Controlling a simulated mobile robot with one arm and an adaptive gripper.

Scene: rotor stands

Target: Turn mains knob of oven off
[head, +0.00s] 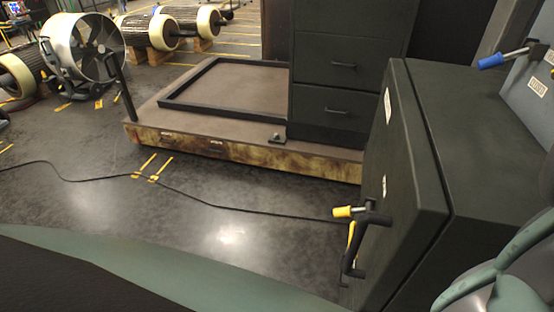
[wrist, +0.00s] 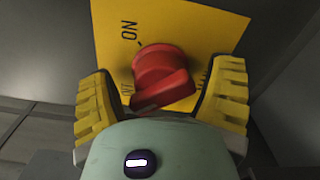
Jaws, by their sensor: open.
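In the wrist view, the red mains knob (wrist: 163,75) sits on a yellow plate (wrist: 205,25). Black letters "ON" show at the plate's upper left. More lettering lower on both sides is partly hidden by my fingers. The knob's raised grip bar lies slightly slanted across its lower part. My gripper (wrist: 163,97) is open, with one yellow ribbed finger on each side of the knob and a visible gap to it on both sides. The dark oven cabinet (head: 415,150) stands at the right of the head view. The knob and my fingers are not visible there.
A blue-gripped lever (head: 491,62) is at upper right. A low platform (head: 225,85) with a drawer unit (head: 345,75) stands behind. A cable (head: 220,205) crosses the otherwise open floor. A fan (head: 85,48) is farther back.

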